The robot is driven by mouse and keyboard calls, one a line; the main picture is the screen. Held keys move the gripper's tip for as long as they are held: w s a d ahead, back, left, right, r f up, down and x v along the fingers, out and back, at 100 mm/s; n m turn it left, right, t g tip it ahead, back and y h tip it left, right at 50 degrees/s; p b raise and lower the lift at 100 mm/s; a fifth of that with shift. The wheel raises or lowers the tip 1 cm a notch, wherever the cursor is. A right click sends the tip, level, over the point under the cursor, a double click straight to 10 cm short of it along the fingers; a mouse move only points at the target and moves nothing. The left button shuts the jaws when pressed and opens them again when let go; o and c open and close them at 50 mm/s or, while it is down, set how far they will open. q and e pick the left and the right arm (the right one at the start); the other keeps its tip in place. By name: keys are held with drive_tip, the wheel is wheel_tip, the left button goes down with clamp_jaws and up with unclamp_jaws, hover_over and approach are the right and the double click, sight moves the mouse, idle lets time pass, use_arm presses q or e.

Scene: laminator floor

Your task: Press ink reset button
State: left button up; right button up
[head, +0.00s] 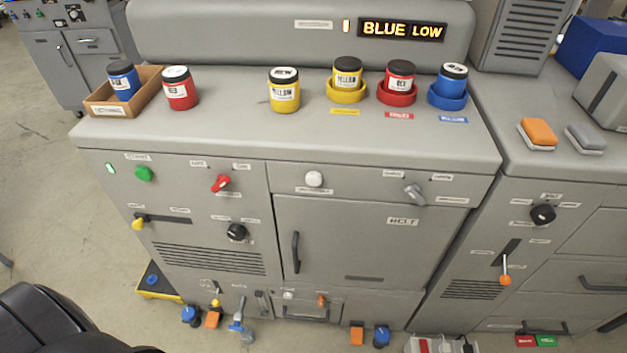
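A round white button (314,179) sits on the upper front panel of the grey machine, right of centre. A small label lies below it, too small to read. A green button (144,173) is at the panel's upper left. Which one is the ink reset button cannot be read from the labels. The lit display (402,30) above reads "BLUE LOW". A yellow jar (347,74), a red jar (399,76) and a blue jar (452,79) stand in holders of matching colours on the machine top. Neither of my grippers is in view.
A red knob (221,183), black knob (237,232), grey knob (414,195) and yellow slider lever (139,223) are on the front. Loose red (180,92) and yellow (284,94) jars stand on top. A wooden tray (100,101) holds a blue jar (122,82).

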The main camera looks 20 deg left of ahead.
use_arm(q)
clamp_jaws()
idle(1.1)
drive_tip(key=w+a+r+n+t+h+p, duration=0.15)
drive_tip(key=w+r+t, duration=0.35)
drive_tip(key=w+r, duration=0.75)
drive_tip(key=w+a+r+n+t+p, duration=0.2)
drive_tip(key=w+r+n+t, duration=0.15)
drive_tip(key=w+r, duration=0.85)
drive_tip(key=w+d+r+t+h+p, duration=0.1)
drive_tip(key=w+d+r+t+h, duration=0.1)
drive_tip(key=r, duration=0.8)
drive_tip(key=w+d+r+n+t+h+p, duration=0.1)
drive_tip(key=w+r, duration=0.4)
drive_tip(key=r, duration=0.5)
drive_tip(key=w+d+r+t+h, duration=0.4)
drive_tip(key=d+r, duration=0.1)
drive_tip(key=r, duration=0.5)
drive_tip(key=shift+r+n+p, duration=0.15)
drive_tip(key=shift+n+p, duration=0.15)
drive_tip(key=shift+p, duration=0.1)
